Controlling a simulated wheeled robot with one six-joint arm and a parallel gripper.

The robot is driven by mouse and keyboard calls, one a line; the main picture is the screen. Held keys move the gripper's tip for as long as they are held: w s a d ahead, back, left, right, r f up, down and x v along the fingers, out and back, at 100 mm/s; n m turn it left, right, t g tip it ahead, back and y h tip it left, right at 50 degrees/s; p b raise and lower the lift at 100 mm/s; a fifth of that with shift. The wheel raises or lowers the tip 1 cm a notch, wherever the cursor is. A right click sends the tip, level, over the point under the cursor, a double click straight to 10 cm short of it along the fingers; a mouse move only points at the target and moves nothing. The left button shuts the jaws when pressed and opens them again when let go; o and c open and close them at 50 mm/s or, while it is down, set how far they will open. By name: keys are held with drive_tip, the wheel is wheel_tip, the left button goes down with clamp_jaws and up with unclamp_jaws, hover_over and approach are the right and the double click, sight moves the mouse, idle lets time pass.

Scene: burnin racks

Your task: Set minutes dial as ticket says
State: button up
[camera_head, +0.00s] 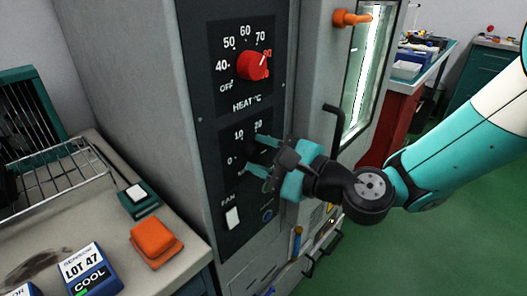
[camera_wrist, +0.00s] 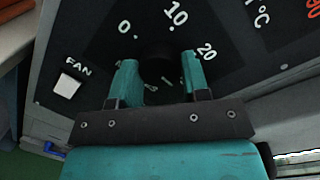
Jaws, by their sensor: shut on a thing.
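The minutes dial (camera_wrist: 158,66) is a black knob on a dark panel, with marks 0, 10 and 20 around its upper side. My gripper (camera_wrist: 160,62) is shut on it, with one teal finger on each side in the wrist view. In the head view my gripper (camera_head: 257,160) reaches the lower panel from the right and covers most of this dial and part of its scale. I cannot read where the dial's pointer stands. No readable ticket shows in either view.
Above is a red heat knob (camera_head: 252,66), turned toward the upper right. Below are a white fan switch (camera_head: 233,217) and a blue button (camera_head: 267,214). A door handle (camera_head: 335,120) juts out close to my gripper. A bench at left holds a blue LOT 47 box (camera_head: 88,270) and an orange block (camera_head: 155,240).

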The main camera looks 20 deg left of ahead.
idle(0.4)
drive_tip(key=o, duration=0.9)
drive_tip(key=b+v, duration=1.1)
drive_tip(key=v, duration=0.6)
drive_tip(key=shift+s+d, duration=0.1)
drive_tip(key=shift+d, duration=0.15)
